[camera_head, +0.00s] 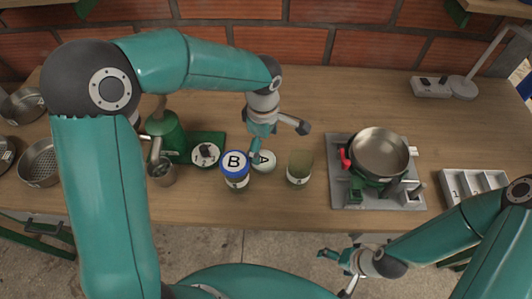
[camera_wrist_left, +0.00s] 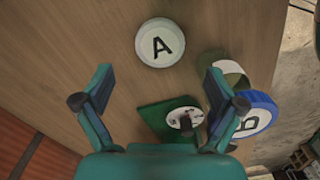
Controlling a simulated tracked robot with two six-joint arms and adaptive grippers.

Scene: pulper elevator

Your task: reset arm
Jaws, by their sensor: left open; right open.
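My left gripper (camera_head: 280,141) is open and empty, above the table near the lidded jars. Its two fingers stand apart in the left wrist view (camera_wrist_left: 158,85). My right gripper (camera_head: 334,272) is open and empty, in front of the table's front edge.
A green machine (camera_head: 166,135) with a green plate (camera_head: 208,142) stands on the left. A greenish jar (camera_head: 299,166) is right of jar A. A pan (camera_head: 380,153) sits on a burner. A white tray (camera_head: 473,182) and metal pots (camera_head: 40,163) lie at the sides. The back middle is clear.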

